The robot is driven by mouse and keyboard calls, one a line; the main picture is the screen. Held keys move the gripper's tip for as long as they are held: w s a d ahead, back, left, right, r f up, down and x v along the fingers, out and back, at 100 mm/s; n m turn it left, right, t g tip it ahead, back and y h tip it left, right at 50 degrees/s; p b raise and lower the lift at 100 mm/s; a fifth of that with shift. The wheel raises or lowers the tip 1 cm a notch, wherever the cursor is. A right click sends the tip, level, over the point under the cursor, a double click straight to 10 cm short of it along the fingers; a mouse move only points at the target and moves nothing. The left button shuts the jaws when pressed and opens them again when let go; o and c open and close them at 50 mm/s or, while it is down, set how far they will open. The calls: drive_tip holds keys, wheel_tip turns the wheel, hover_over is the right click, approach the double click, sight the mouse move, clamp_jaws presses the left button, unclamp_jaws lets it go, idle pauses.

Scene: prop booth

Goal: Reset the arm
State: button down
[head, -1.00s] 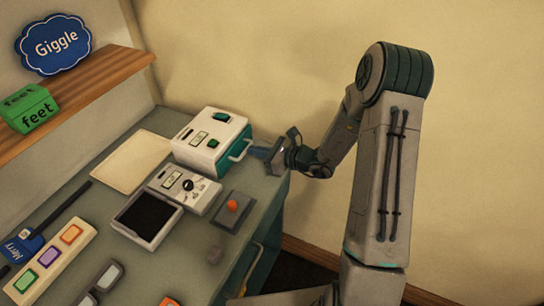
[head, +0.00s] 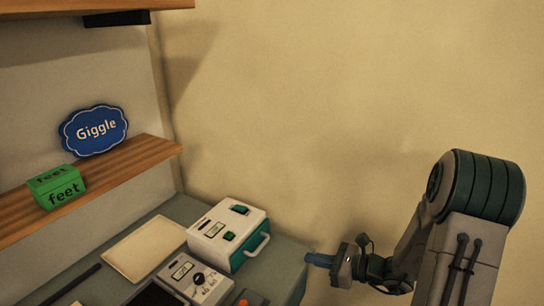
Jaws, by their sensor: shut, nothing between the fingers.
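My gripper (head: 320,260) is at the lower middle right of the head view, its blue fingers pointing left. It is shut and empty, and shows apart from the handle of the white and teal box (head: 222,224). My arm reaches in from the lower right, with its lower part cut off by the frame edge.
A wooden shelf (head: 125,170) carries a green "feet" block (head: 57,187) and a blue "Giggle" sign (head: 94,130). Bare wall fills the right.

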drive_tip(key=s+a+r+n+g+h, duration=0.2)
drive_tip(key=s+a+r+n+g, duration=0.15)
drive_tip(key=s+n, duration=0.25)
drive_tip(key=s+a+r+n+g+h, duration=0.2)
drive_tip(key=s+a+n+g, duration=0.15)
drive_tip(key=s+n, duration=0.3)
drive_tip(key=s+d+r+n+t+h, duration=0.2)
drive_tip(key=s+d+r+n+h, duration=0.5)
drive_tip(key=n, duration=0.4)
drive_tip(key=shift+s+d+h, duration=0.25)
drive_tip(key=shift+s+h, duration=0.2)
drive_tip(key=shift+h, duration=0.65)
